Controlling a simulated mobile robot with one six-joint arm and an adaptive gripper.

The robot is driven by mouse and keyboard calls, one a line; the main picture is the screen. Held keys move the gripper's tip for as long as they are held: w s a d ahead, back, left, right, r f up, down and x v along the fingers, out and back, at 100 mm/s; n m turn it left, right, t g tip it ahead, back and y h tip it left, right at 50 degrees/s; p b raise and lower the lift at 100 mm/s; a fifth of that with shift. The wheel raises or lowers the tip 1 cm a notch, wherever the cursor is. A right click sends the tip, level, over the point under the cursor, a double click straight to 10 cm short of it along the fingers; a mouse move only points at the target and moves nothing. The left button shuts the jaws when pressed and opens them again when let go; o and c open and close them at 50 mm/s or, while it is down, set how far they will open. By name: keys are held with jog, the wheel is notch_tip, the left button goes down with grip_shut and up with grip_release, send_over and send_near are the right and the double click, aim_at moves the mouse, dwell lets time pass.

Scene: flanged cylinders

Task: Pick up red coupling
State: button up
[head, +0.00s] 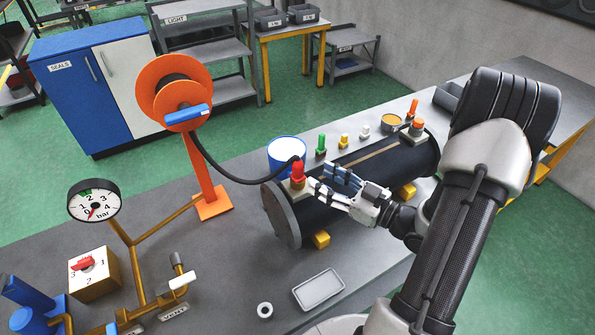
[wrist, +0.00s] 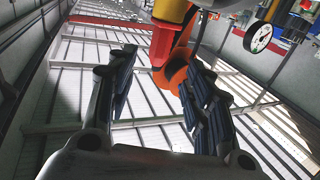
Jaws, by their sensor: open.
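The red coupling (head: 297,172) stands upright on a pale block at the left end of the black cylinder (head: 350,180). In the wrist view a red part (wrist: 163,42), apparently the coupling, shows at the top centre, beyond my fingertips. My gripper (head: 328,184) is just right of the coupling, over the cylinder, with its fingers pointing toward it. In the wrist view my gripper (wrist: 158,78) has its fingers apart with nothing between them.
Green (head: 321,144), yellow and white fittings stand in a row behind the cylinder. A blue and white can (head: 286,155) is close behind the coupling. The orange reel (head: 180,92) stands left. A grey tray (head: 318,289) and a small ring (head: 265,310) lie in front.

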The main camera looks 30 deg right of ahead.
aim_at(302, 167)
jog(key=x, duration=0.9)
jog(key=shift+d+f, duration=0.1)
jog(key=shift+c, duration=0.2)
grip_shut()
